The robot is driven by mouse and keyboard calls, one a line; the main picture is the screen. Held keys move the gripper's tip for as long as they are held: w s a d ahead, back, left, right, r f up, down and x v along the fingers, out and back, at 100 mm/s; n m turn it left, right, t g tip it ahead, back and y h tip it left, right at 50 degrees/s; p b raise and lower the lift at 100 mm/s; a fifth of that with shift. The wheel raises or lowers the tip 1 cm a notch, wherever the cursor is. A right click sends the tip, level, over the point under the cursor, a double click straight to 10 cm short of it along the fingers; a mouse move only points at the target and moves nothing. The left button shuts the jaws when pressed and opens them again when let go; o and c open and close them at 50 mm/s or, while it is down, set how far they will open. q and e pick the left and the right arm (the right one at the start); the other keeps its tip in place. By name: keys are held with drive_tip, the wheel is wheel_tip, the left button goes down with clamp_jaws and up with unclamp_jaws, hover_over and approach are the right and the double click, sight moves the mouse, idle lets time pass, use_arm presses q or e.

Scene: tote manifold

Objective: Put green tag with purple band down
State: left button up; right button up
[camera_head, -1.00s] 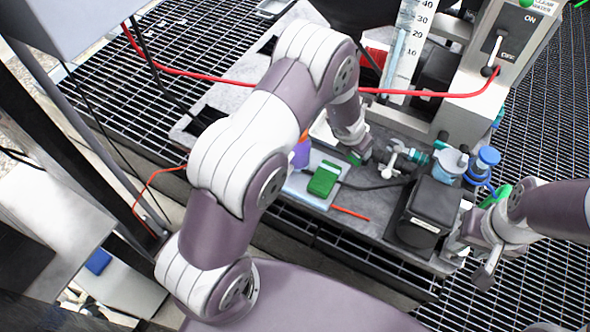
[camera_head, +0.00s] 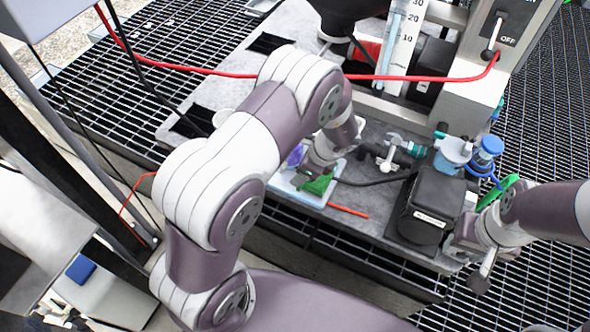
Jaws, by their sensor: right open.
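A green block (camera_head: 318,186) lies on a pale blue tray (camera_head: 283,187), left of my dark box. A purple piece (camera_head: 296,155) shows at the tray's back left; I cannot tell whether it is a band on a tag. My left gripper (camera_head: 317,172) points down right over the green block and partly covers it. Its fingertips are too small and hidden to show whether they hold anything. My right gripper (camera_head: 469,262) is open beside the black box (camera_head: 431,205), at the bench's right edge. A green loop (camera_head: 497,192) shows behind the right wrist.
A blue-capped container (camera_head: 487,150) and a white-and-blue jar (camera_head: 453,154) stand behind the black box. A red hose (camera_head: 420,77) crosses above the bench. An orange-red stick (camera_head: 347,210) lies near the bench's front edge. Dark grating surrounds the bench.

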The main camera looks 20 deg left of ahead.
use_arm(q)
drive_tip(key=w+a+f, duration=0.1)
drive_tip(key=f, duration=0.3)
drive_tip(key=w+a+f, duration=0.1)
drive_tip(key=f, duration=0.1)
drive_tip(key=shift+w+a+f, duration=0.15)
drive_tip(key=shift+w+a, duration=0.15)
drive_tip(key=shift+a, duration=0.05)
drive_tip(key=o, duration=1)
drive_tip(key=shift+f, duration=0.1)
drive_tip(key=shift+o, duration=0.2)
